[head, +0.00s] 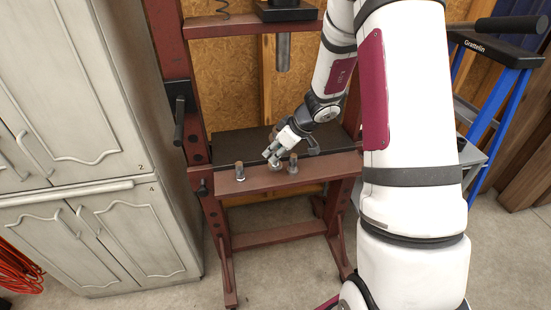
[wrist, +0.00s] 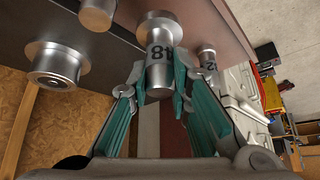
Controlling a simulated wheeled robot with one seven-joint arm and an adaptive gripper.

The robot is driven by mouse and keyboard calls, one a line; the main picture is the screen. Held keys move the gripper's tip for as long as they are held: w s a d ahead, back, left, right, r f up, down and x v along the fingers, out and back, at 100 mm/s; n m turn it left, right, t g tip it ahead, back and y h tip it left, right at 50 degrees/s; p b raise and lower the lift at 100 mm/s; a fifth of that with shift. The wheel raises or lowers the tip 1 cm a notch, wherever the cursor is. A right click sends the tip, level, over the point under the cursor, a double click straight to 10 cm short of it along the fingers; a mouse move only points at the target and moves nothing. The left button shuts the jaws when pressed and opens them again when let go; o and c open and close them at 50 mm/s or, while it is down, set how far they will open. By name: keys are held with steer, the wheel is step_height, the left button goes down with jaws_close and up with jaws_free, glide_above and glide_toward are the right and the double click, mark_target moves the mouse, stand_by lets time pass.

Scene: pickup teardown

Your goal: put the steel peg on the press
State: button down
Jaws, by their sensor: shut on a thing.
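The press (head: 195,80) is a dark red frame with a steel ram (head: 283,52) above a dark bed (head: 235,145). My gripper (head: 272,158) is at the red front beam, with its fingers closed around the middle steel peg (head: 275,166). In the wrist view, this flanged peg (wrist: 159,62) sits between the green-padded fingers and bears a number that looks like 18. Its flange is close to the beam; I cannot tell whether it touches. Other steel pegs stand on the beam to the left (head: 240,172) and right (head: 293,165).
A brownish round piece (wrist: 97,13) shows at the top of the wrist view. Grey cabinets (head: 70,90) stand left of the press. A black lever handle (head: 179,120) sticks out from the left post. A blue stand (head: 497,125) is at the right.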

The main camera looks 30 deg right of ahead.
mark_target(277, 166)
steer(key=shift+w+f, duration=0.15)
steer(key=shift+f, duration=0.75)
steer(key=shift+w+f, duration=0.1)
steer(key=shift+f, duration=0.75)
steer(key=shift+f, duration=0.1)
steer(key=c, duration=1.5)
jaws_free()
steer(key=shift+o, duration=0.2)
steer(key=shift+s, duration=0.1)
